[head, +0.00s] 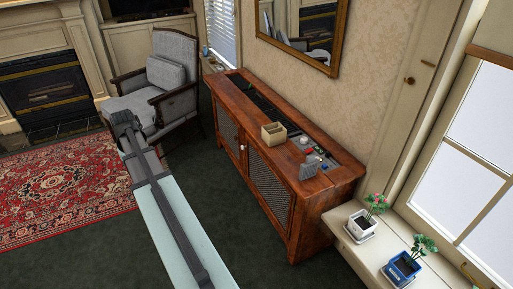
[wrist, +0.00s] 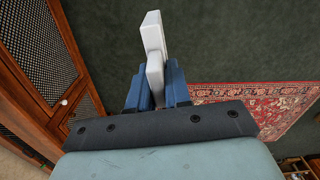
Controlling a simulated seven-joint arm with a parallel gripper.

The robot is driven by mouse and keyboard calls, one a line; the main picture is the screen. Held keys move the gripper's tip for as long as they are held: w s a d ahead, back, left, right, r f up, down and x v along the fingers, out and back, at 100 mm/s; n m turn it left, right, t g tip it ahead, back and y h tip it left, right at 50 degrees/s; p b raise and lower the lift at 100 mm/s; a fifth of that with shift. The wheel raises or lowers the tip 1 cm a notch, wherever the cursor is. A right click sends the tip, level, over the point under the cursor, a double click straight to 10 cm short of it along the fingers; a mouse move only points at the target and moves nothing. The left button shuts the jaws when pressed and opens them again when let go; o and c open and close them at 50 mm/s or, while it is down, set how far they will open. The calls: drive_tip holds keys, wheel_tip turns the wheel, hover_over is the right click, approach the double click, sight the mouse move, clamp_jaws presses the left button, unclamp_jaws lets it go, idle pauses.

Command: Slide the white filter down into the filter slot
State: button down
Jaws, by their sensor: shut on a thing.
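The white filter (wrist: 153,38) stands up between the two blue fingers of my gripper (wrist: 156,88) in the wrist view. My gripper is shut on its lower part, and the upper part sticks out past the fingertips. The filter is over the dark green floor, clear of the cabinet. In the head view my arm reaches up and to the left, and I cannot make out the fingers or the filter there. A small upright grey piece (head: 308,170) stands on the near right end of the wooden cabinet (head: 334,181). I cannot tell whether it has the filter slot.
An open tan box (head: 273,133) sits on the cabinet top, left of small red, white and blue items (head: 308,146). Two potted plants stand on the right-hand sill (head: 376,249). A grey armchair (head: 165,85) and a red rug (head: 62,193) lie left. Floor before the cabinet is clear.

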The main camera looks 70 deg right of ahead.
drive_tip(key=s+d+m, duration=0.2)
drive_tip(key=s+d, duration=0.6)
drive_tip(key=d, duration=0.5)
drive_tip(key=s+d+m, duration=0.3)
drive_tip(key=s+d, duration=0.4)
drive_tip(key=d, duration=0.5)
drive_tip(key=s+d+r+m, duration=0.2)
drive_tip(key=s+d+m, duration=0.3)
drive_tip(key=s+d, duration=2.4)
drive_tip(key=d, duration=1.2)
wheel_tip(320, 180, down, 9)
drive_tip(key=shift+w+f+m, duration=0.15)
drive_tip(key=shift+m, duration=0.25)
drive_tip(key=shift+f, duration=0.6)
drive_tip(key=c, duration=1.1)
unclamp_jaws()
drive_tip(key=shift+o, duration=0.2)
